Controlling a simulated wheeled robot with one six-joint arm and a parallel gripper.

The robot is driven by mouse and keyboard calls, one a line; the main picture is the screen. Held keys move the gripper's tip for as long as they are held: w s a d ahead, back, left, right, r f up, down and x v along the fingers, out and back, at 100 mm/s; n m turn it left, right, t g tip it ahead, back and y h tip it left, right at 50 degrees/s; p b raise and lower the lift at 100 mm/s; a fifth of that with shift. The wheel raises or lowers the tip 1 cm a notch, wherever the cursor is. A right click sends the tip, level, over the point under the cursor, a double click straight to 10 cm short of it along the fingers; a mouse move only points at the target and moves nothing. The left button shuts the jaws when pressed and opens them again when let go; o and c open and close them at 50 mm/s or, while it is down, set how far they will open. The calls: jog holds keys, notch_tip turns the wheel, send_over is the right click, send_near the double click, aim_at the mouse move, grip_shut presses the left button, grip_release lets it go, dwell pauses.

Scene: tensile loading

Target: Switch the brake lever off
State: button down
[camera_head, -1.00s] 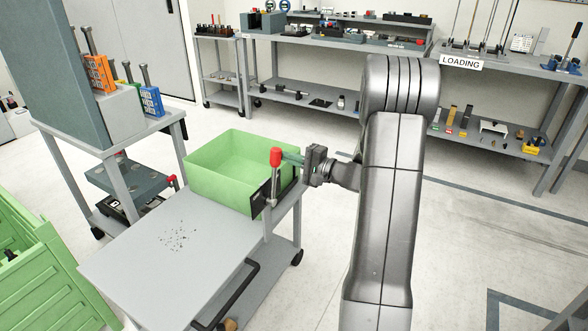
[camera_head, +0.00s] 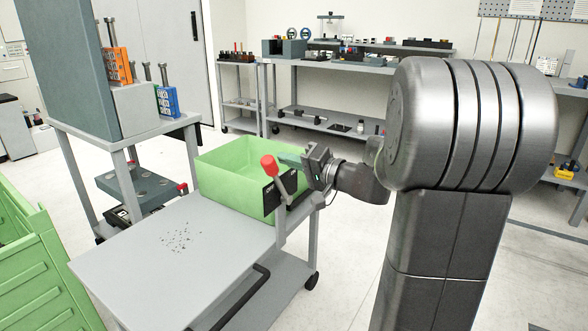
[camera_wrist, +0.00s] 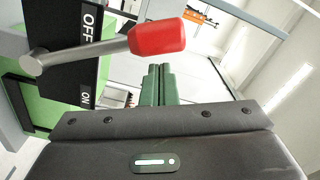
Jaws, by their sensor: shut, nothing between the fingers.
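The brake lever (camera_head: 283,182) is a metal rod with a red knob (camera_head: 267,166), mounted at the right side of the grey cart. In the head view it tilts to the upper left. Behind it is a black plate (camera_head: 271,200) with OFF lettering. In the wrist view the plate (camera_wrist: 63,75) reads OFF and ON, and the lever (camera_wrist: 85,54) crosses between the two words. My gripper (camera_head: 284,157) has its green fingers together beside the knob. In the wrist view the shut fingertips (camera_wrist: 160,70) are just below the red knob (camera_wrist: 157,37); I cannot tell whether they touch.
A green bin (camera_head: 232,178) stands on the back of the grey cart (camera_head: 160,270), close to the lever. A stand with orange and blue blocks (camera_head: 120,66) is at the left. Workbenches line the back wall.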

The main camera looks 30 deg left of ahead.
jog(key=shift+s+f+b, duration=0.15)
jog(key=shift+s+b, duration=0.3)
jog(key=shift+s, duration=0.1)
jog(key=w+d+r+p, duration=0.1)
jog(key=w+d+p, duration=0.1)
jog(key=d, duration=0.9)
jog(key=shift+w+r, duration=0.2)
jog(key=shift+r, duration=0.2)
jog(key=w+a+m+p, duration=0.3)
jog(key=w+a+p, duration=0.1)
jog(key=a+p, duration=0.4)
jog(key=shift+a+f, duration=0.45)
jog(key=shift+a, duration=0.85)
